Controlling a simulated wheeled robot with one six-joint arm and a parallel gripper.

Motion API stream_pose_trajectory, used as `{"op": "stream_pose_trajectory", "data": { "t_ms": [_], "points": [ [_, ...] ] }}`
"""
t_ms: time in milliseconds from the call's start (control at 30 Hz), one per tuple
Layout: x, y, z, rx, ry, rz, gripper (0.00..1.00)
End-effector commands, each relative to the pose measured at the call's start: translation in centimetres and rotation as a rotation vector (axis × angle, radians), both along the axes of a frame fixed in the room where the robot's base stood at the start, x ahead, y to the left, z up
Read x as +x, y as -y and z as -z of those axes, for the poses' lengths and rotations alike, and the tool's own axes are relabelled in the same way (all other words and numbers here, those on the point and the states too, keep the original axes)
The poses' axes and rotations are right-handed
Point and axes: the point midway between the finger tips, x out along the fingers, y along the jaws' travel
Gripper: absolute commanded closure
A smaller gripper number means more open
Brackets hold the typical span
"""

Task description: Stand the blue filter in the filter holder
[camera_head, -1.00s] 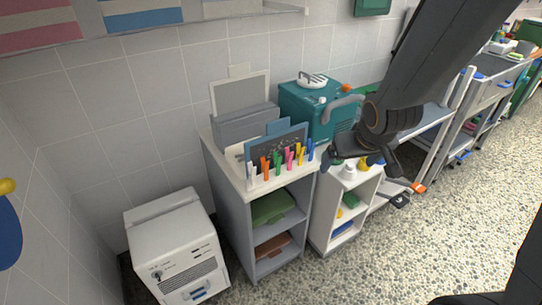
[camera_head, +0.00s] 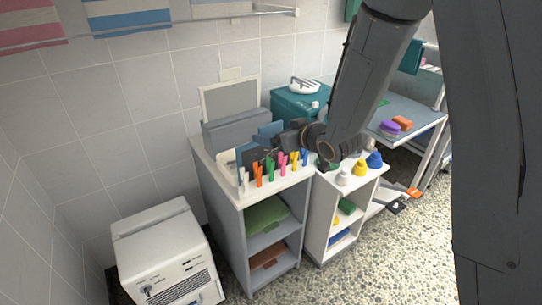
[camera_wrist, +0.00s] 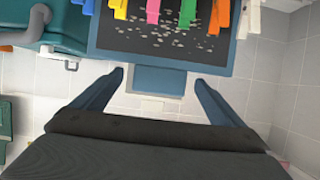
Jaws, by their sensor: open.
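The blue filter (camera_head: 248,155) is a blue-rimmed dark mesh panel with pale specks and a blue tab on one edge. It is on the cabinet top, behind a row of coloured clothes pegs, and partly hidden by them and my arm. In the wrist view the filter (camera_wrist: 180,45) fills the upper middle, with its tab (camera_wrist: 158,80) towards me. My gripper (camera_wrist: 160,84) is open, its fingers apart on either side of the tab, and appears empty. I cannot tell for certain which thing is the filter holder; a grey box (camera_head: 236,133) stands behind the filter.
Coloured pegs (camera_head: 270,170) line the cabinet's front edge. A grey panel (camera_head: 230,98) rises behind the grey box. A teal machine (camera_head: 290,104) stands to the right. A white appliance (camera_head: 165,250) sits on the floor at left. White shelves (camera_head: 320,225) adjoin the cabinet.

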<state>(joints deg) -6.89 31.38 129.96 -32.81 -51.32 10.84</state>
Motion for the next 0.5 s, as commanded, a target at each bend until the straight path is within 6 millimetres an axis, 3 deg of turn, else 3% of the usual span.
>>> {"op": "stream_pose_trajectory", "data": {
  "t_ms": [200, 500],
  "points": [
    [2.2, -1.6, 0.9, 0.000, 0.000, -0.001, 0.08],
    [2.9, -2.0, 1.2, -0.001, 0.001, 0.000, 0.08]
  ]
}}
